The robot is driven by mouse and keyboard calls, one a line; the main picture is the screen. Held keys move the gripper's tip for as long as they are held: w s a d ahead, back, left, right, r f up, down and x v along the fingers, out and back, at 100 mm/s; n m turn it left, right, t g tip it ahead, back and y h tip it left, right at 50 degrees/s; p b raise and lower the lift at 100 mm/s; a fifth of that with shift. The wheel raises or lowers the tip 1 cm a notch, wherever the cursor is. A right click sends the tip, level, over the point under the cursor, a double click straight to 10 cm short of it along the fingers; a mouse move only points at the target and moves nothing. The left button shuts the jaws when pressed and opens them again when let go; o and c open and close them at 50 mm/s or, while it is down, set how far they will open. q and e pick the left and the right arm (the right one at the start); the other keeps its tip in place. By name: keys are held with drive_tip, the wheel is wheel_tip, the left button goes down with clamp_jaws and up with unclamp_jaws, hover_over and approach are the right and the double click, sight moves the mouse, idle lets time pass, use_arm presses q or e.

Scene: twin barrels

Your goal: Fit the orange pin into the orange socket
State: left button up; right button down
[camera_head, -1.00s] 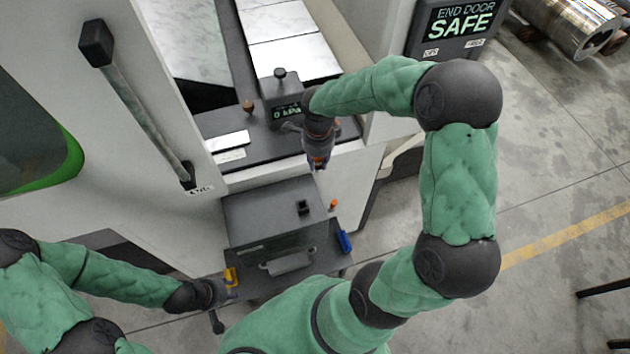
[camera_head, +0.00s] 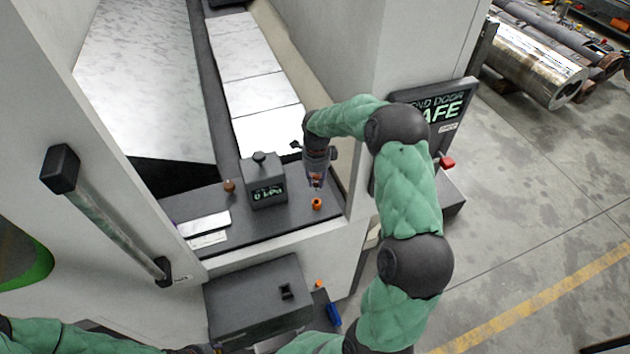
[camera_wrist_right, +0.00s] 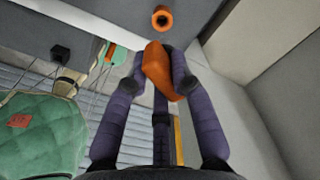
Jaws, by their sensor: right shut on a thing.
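My right gripper (camera_head: 316,182) is over the dark ledge of the machine, just behind the orange socket (camera_head: 316,203). In the right wrist view its fingers (camera_wrist_right: 166,70) are shut on the orange pin (camera_wrist_right: 160,68), which sits tilted between them. The orange socket shows there as a ring with a dark hole (camera_wrist_right: 162,18), ahead of the pin and apart from it. In the head view the pin is too small to make out clearly. My left gripper (camera_head: 192,349) is only partly visible at the bottom edge.
The machine's pale wall (camera_head: 350,100) rises close on the right. A dark box (camera_head: 258,298), an orange piece (camera_head: 319,284) and a blue piece (camera_head: 334,314) are below.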

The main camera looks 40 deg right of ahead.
sight(317, 185)
drive_tip(key=shift+f+b, duration=0.2)
drive_tip(key=shift+b, duration=0.25)
drive_tip(key=shift+f+b, duration=2.1)
drive_tip(key=shift+f, duration=0.65)
drive_tip(key=shift+b, duration=0.65)
drive_tip(key=shift+f+b, duration=1.7)
drive_tip(key=shift+f, duration=0.4)
drive_tip(key=c, duration=1)
unclamp_jaws()
wheel_tip(317, 185, up, 12)
drive_tip(key=shift+r, duration=0.1)
